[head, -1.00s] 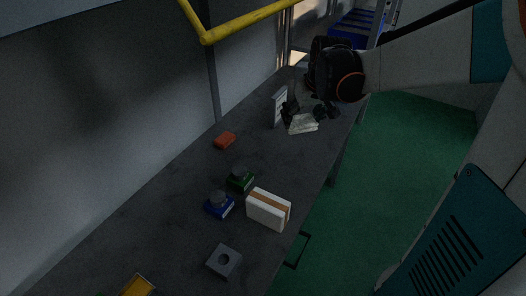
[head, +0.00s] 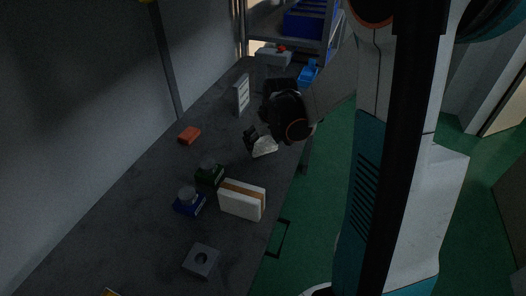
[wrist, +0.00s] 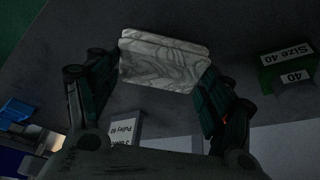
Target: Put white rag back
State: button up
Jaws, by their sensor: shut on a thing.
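The white rag (head: 264,148) is a pale, creased, folded piece beyond the white box on the bench. My gripper (head: 256,141) is shut on it, reaching in from the upper right. In the wrist view the rag (wrist: 163,60) spans the space between the two dark fingers of my gripper (wrist: 160,82), marbled grey-white.
On the dark bench (head: 150,215) stand a white box with an orange band (head: 242,199), green block (head: 209,175), blue block (head: 189,203), grey holed block (head: 201,261), orange block (head: 189,135) and upright label sign (head: 241,95). A blue bin (head: 308,72) is at the far end.

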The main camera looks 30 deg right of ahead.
aim_at(264, 146)
jog(key=shift+f+b, duration=0.65)
jog(key=shift+f, duration=1.35)
jog(key=shift+f, duration=0.15)
jog(key=o, duration=1)
jog(key=shift+r, duration=0.3)
jog(key=p+v, duration=0.4)
jog(key=v, duration=0.7)
jog(key=shift+s+r, duration=0.15)
jog(key=shift+r, duration=0.2)
